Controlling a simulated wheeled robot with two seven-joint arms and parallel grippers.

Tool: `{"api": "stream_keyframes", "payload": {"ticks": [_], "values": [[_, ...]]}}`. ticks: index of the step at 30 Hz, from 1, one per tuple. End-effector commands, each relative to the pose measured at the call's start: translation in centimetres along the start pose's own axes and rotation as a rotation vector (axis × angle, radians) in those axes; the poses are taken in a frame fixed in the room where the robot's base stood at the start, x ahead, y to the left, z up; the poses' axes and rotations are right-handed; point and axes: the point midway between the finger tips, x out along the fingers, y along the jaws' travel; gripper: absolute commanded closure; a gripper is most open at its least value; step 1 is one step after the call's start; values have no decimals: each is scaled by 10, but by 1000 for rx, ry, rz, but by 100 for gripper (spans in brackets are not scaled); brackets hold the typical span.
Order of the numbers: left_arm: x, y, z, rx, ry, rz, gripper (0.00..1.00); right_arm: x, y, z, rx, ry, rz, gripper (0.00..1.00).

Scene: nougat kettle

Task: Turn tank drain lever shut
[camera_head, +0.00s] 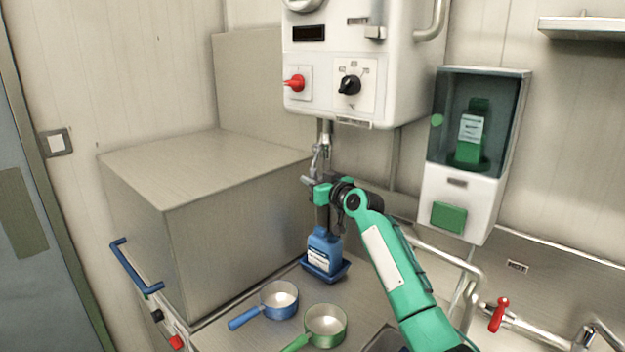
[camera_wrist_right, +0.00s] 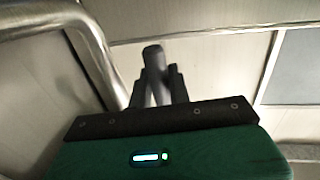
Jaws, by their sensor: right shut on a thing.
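The white tank (camera_head: 408,95) hangs on the back wall. A grey metal drain pipe with a valve (camera_head: 324,135) comes down from its underside. My right gripper (camera_head: 315,182) is just below the valve, at the drain's grey lever (camera_head: 316,160). In the right wrist view a grey rounded bar, the lever (camera_wrist_right: 152,56), stands between the fingers of my right gripper (camera_wrist_right: 157,82), which are shut on it. The lever's exact angle is hard to tell, as the gripper covers part of it. My left gripper is in neither view.
A blue bottle (camera_head: 323,252) stands in a blue tray (camera_head: 342,273) under the gripper. A blue pan (camera_head: 262,312) and a green pan (camera_head: 310,342) are on the counter. A large steel box (camera_head: 205,170) stands left, a dispenser (camera_head: 455,205) right. A red-handled tap (camera_head: 499,315) is lower right.

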Motion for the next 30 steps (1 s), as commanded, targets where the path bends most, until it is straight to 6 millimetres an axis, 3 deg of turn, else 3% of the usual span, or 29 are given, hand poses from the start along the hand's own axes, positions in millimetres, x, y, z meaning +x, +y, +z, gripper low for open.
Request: {"api": "stream_keyframes", "payload": {"ticks": [18, 30], "values": [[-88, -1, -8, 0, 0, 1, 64, -30, 6, -14, -74, -365, 0, 100], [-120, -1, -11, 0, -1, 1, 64, -44, 9, -16, -112, -556, 1, 100]]}}
